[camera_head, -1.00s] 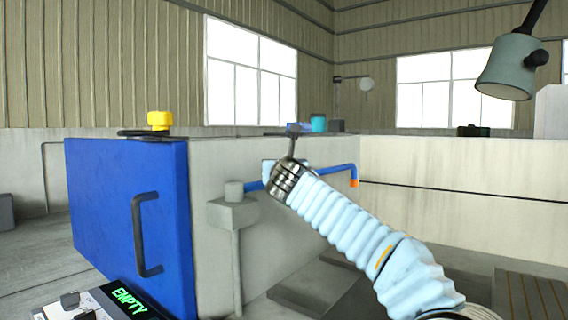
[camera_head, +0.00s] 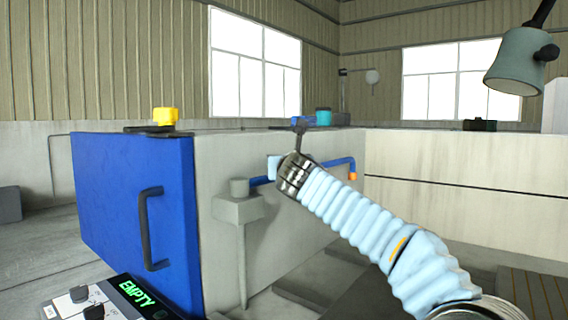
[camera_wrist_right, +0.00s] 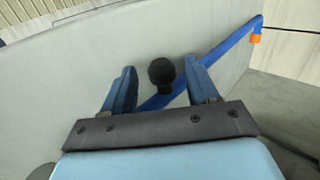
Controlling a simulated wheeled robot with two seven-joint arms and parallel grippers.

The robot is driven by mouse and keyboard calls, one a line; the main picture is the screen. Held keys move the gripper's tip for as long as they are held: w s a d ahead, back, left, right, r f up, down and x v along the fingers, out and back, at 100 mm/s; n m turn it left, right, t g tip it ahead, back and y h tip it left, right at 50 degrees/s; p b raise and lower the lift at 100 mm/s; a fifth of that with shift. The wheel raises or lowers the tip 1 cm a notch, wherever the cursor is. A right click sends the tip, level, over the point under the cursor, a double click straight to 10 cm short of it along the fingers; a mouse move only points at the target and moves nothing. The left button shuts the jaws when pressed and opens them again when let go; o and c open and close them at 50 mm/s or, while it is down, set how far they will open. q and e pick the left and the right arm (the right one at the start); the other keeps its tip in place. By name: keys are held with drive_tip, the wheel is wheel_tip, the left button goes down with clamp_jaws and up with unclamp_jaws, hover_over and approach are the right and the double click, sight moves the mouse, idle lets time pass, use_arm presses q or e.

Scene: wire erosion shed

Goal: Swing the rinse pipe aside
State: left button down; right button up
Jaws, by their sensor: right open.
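The blue rinse pipe (camera_head: 338,161) runs along the side of the grey tank from a bracket post (camera_head: 239,187). Its orange end (camera_head: 352,176) points down at the right; the middle is hidden behind my right arm. In the right wrist view the pipe (camera_wrist_right: 225,52) runs diagonally up to its orange tip (camera_wrist_right: 255,38). A black ball knob (camera_wrist_right: 161,72) on the pipe sits between the fingers of my right gripper (camera_wrist_right: 158,68). The fingers are apart, one on each side of the knob, with gaps visible. My left gripper is not in view.
A blue door panel (camera_head: 130,215) with a black handle closes the tank's left end. A yellow object (camera_head: 165,116) and a teal one (camera_head: 323,117) sit on the top rim. A panel reading EMPTY (camera_head: 135,292) is at lower left. A lamp (camera_head: 515,65) hangs upper right.

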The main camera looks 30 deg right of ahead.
drive_tip(key=b+v, duration=0.2)
drive_tip(key=v, duration=1.1)
